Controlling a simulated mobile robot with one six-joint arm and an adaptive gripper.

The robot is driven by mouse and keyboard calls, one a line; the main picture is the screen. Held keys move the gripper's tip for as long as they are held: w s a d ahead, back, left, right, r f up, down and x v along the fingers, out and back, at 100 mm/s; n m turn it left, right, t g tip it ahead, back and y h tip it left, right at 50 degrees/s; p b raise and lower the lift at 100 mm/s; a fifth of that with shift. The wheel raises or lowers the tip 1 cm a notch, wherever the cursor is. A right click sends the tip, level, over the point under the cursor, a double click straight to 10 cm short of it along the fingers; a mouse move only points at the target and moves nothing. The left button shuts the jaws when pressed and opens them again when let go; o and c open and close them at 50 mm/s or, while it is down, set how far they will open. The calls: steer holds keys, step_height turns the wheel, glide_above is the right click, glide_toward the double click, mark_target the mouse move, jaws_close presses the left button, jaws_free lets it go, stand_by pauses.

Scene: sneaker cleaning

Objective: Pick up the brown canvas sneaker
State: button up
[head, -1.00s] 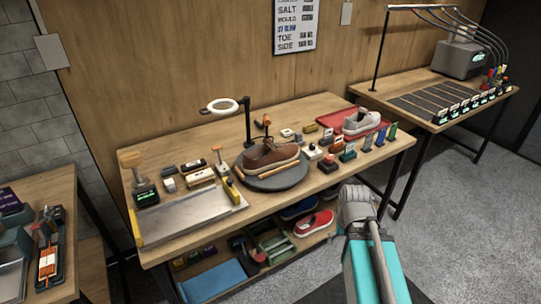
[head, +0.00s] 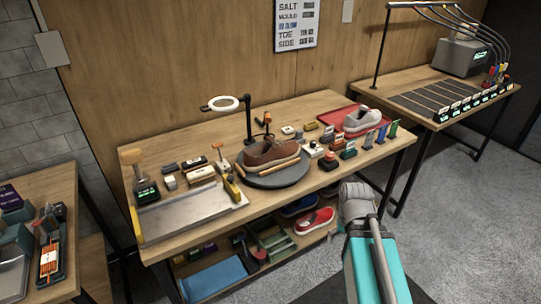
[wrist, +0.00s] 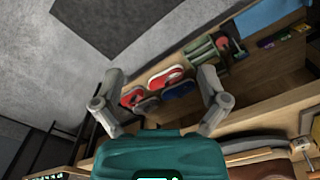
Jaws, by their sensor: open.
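The brown canvas sneaker (head: 268,152) rests on a dark round turntable (head: 278,182) near the middle of the workbench in the head view. A pale stick-like piece lies along its near side. In the wrist view a brown form with a pale edge (wrist: 258,158) shows at the bottom right; it may be this sneaker, partly cut off. My gripper (wrist: 161,74) is open and empty, its two fingers wide apart. Shoes on the lower shelf show beyond and between the fingers. My gripper is not touching the brown sneaker.
A ring lamp (head: 225,103) stands behind the turntable. A grey shoe (head: 361,120) sits on a red tray (head: 334,117) at right. Small blocks and tools crowd both sides. A metal tray (head: 190,216) lies front left. A red shoe (head: 314,221) is on the lower shelf.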

steer(key=shift+c, duration=1.3)
steer(key=m+t+y, duration=0.6)
steer(key=m+t, duration=0.7)
steer(key=m, duration=1.3)
glide_toward(273, 143)
steer(key=r, duration=0.1)
steer(key=shift+s+d+b, duration=0.25)
steer(key=shift+s+b, duration=0.1)
steer(key=shift+b+x, duration=1.45)
steer(key=shift+x, duration=2.75)
steer(key=shift+f, duration=0.2)
